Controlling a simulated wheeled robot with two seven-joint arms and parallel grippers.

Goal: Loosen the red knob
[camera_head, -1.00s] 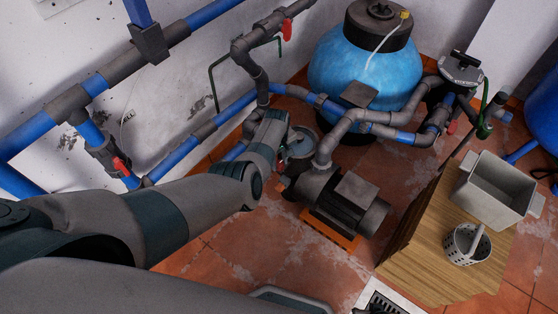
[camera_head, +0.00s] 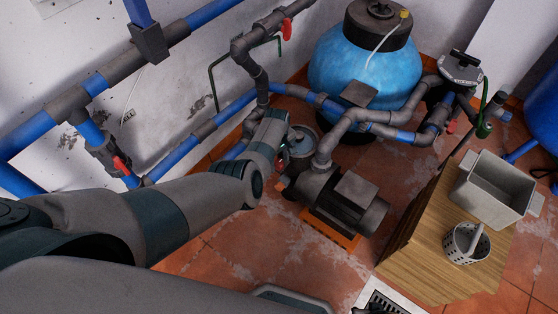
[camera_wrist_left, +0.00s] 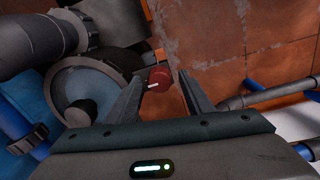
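The red knob (camera_wrist_left: 159,77) is small and round with a pale mark. In the left wrist view it sits between the two fingers of my left gripper (camera_wrist_left: 164,82), beside the round clear lid (camera_wrist_left: 92,88) of the pump's strainer. My right gripper is not in view.
A blue filter tank (camera_head: 365,70) and grey pipes (camera_head: 345,125) stand behind the pump. Other red valve handles (camera_head: 287,30) sit on the wall pipes. A wooden cabinet (camera_head: 425,255) with a grey bin (camera_head: 495,190) and perforated basket (camera_head: 466,243) is at right.

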